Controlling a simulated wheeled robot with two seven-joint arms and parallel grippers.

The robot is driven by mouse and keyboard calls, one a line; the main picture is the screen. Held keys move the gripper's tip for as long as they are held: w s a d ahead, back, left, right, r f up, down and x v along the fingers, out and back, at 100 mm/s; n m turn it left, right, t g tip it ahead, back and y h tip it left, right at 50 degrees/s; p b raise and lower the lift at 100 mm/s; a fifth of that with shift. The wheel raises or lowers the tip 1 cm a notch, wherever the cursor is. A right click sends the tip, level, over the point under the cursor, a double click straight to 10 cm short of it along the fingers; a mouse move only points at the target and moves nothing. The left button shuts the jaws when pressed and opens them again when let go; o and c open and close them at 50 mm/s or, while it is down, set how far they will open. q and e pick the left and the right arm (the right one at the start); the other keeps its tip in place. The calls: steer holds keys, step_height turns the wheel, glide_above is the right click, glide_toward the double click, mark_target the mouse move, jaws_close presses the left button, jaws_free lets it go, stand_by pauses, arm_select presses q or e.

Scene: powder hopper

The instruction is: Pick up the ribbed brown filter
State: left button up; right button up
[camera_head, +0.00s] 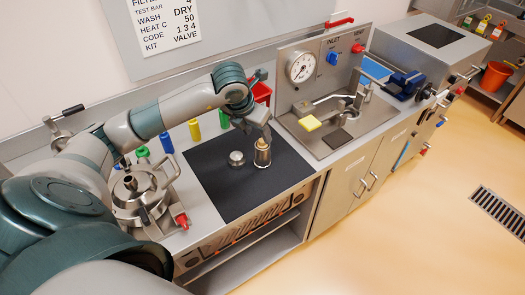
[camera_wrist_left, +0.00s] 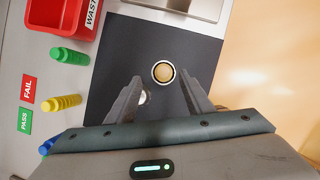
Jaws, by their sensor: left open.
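The ribbed brown filter (camera_head: 262,157) stands upright on the black mat (camera_head: 216,180) in the head view. In the left wrist view its round tan top (camera_wrist_left: 163,71) with a pale rim shows just beyond the fingertips, roughly centred between them. My left gripper (camera_head: 261,138) is at the top of the filter in the head view, pointing down. In the left wrist view the two fingers (camera_wrist_left: 161,84) are apart with nothing held between them. I cannot tell whether they touch the filter. My right gripper is not in view.
A small metal knob-like piece (camera_head: 237,158) sits on the mat left of the filter, partly hidden by a finger in the wrist view. A steel vessel (camera_head: 139,190) stands at left. A red waste bin (camera_wrist_left: 62,17) and coloured bottles (camera_wrist_left: 68,56) line the back.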

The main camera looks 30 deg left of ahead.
mark_target(261, 141)
arm_select(q)
steer(key=shift+w+d+f+p, duration=0.1)
steer(key=shift+d+f+p, duration=0.05)
steer(key=shift+f+p, duration=0.15)
steer(key=p+x, duration=0.2)
steer(key=shift+w+d+f, duration=0.1)
steer(key=shift+d+f, duration=0.1)
steer(key=shift+f, duration=0.15)
steer(key=shift+w+f, duration=0.25)
steer(key=shift+f, duration=0.35)
jaws_close()
